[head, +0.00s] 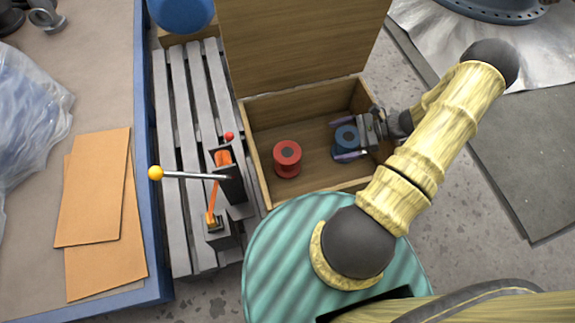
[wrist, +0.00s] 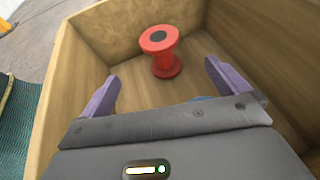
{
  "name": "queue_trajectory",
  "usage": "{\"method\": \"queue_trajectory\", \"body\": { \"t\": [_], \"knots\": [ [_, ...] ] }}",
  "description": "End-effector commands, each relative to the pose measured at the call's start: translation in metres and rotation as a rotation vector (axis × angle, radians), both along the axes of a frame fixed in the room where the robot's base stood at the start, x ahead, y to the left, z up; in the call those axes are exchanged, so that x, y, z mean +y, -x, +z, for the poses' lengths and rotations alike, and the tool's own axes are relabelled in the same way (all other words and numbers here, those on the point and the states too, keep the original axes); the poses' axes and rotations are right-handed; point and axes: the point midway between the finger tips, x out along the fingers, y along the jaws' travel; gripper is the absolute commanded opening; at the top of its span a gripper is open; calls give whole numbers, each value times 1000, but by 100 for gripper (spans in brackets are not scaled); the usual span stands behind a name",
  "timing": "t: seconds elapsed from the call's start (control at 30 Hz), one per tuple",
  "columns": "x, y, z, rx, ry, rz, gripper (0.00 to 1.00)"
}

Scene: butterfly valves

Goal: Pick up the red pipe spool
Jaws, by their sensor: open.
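The red pipe spool (head: 287,156) stands upright on the floor of the open wooden box, left of the box's middle in the head view. In the wrist view the red pipe spool (wrist: 161,50) stands ahead of the fingers, near the box's far walls. My gripper (head: 341,138) is open in the right part of the box, with a purple finger on each side of a blue spool (head: 347,138) in the head view. The wrist view shows my gripper's fingers (wrist: 162,92) apart, with only a sliver of the blue spool (wrist: 203,99) visible.
The wooden box (head: 252,148) has tall walls and a raised lid (head: 300,40). A grey slatted pallet (head: 180,130) with lever valves (head: 225,175) stands to its left. Box floor between the spools is clear.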

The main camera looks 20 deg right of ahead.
Motion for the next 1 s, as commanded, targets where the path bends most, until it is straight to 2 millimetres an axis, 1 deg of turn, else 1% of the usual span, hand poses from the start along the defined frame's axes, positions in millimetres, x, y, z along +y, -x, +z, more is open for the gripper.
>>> {"method": "queue_trajectory", "body": {
  "t": [0.23, 0.37, 0.47, 0.9, 1.0],
  "knots": [
    [0, 0, 2, 0, 1, 1, 100],
    [7, -2, -2, 0, 1, 4, 100],
    [19, -4, -8, -1, -1, 5, 100],
    [89, -21, -40, 0, 0, 7, 100],
    [102, -24, -45, 0, 1, 5, 100]
  ]
}}
